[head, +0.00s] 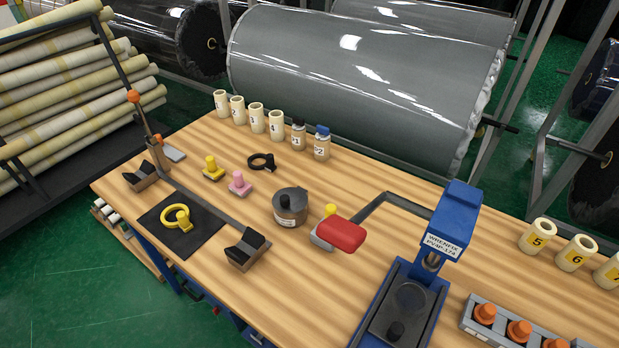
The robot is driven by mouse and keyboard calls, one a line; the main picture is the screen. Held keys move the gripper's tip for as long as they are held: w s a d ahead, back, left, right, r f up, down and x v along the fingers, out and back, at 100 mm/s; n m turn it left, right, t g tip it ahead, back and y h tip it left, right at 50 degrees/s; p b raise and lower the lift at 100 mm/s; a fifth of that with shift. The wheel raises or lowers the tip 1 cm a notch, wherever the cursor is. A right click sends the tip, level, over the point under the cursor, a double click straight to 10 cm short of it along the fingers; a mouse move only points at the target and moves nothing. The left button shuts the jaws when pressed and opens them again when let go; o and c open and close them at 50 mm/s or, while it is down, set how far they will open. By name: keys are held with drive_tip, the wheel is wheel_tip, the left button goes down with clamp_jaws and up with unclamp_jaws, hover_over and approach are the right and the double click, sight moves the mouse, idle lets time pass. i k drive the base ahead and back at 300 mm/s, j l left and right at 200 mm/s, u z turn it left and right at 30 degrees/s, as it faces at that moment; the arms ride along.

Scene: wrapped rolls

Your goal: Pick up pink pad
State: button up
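The pink pad (239,184) stands upright on the wooden table, left of the middle in the head view. It has a flat base with a pink knob on top. A similar yellow pad (212,169) stands just behind it to the left. A red block (341,234) sits to its right, over a grey base with a yellow knob (330,210) partly hidden behind the block. My gripper does not show in this view.
Around the pink pad are a black ring clip (262,161), a dark round tin (290,207), a grey bar rest (207,205) and a black mat (180,226) with a yellow ring. A blue press (455,225) stands right. Numbered cream tubes (256,117) line the back edge.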

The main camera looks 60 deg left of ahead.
sight(240, 188)
drive_tip(key=u, duration=2.65)
drive_tip(key=j+z, duration=0.1)
drive_tip(key=j, duration=0.6)
drive_tip(key=i+j+z, duration=0.1)
drive_tip(key=j, duration=0.3)
drive_tip(key=i+j, duration=0.2)
drive_tip(key=j, duration=0.2)
drive_tip(key=i+j+z, duration=0.15)
drive_tip(key=j, duration=0.2)
drive_tip(key=i+j, duration=0.1)
drive_tip(key=j, duration=0.3)
drive_tip(key=i+j+z, duration=0.2)
drive_tip(key=i+j, duration=0.15)
drive_tip(key=i, duration=0.2)
drive_tip(key=i+j+z, duration=0.15)
drive_tip(key=i+j, duration=0.3)
drive_tip(key=i, duration=0.3)
drive_tip(key=z, duration=0.05)
